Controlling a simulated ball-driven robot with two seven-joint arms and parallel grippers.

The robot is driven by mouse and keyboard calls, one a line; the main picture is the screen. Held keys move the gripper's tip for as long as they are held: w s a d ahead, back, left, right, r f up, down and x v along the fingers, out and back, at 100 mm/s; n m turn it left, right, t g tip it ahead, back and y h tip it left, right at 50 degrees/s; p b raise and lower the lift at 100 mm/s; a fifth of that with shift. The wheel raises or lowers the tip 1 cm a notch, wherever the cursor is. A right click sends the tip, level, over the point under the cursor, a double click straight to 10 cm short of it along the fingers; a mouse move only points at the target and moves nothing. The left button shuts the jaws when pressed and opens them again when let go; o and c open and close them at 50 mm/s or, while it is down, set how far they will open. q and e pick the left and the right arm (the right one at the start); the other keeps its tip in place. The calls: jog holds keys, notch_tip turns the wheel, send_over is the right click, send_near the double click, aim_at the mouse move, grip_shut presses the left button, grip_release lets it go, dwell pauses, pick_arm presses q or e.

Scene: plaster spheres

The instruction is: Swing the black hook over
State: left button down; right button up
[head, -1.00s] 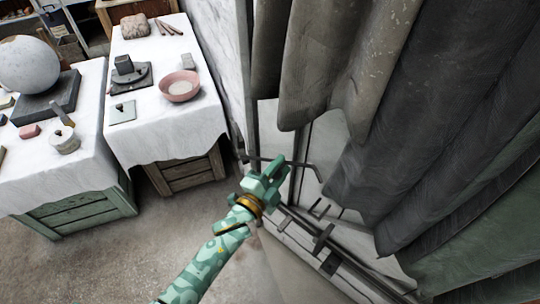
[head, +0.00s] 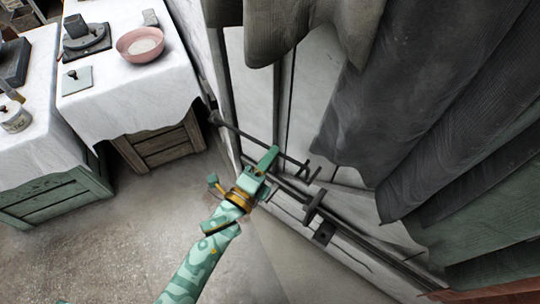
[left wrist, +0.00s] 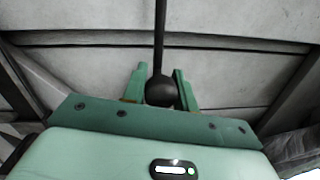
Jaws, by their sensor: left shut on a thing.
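The black hook (head: 240,133) is a thin dark rod in the head view, running from a knob at its left end down and right past my left gripper. My left gripper (head: 266,160), green with a gold band at the wrist, is at the rod in front of the pale panelled surface. In the left wrist view, its two fingers (left wrist: 160,88) stand on either side of a round black knob, with a dark rod (left wrist: 159,45) running up from it. The gripper is shut on the hook. The fingers hide part of the rod. My right gripper is not in view.
Dark grey drapes (head: 400,110) hang close on the right. A dark bar with brackets (head: 314,206) crosses the lower panel. At left, a cloth-covered table (head: 130,95) bears a pink bowl (head: 140,44). The floor (head: 130,240) between is bare.

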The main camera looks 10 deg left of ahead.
pick_arm(q)
jog(key=shift+f, duration=0.25)
jog(key=c, duration=1.3)
grip_release()
jog(key=shift+c, duration=0.2)
jog(key=shift+o, duration=1.1)
jog(key=shift+s, duration=0.1)
jog(key=p+v, duration=0.3)
jog(key=v, duration=1.3)
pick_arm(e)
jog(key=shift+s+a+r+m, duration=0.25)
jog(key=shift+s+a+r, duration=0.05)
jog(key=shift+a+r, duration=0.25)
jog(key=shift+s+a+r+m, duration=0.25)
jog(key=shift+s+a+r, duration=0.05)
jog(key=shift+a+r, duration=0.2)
pick_arm(q)
jog(key=shift+s+r, duration=0.1)
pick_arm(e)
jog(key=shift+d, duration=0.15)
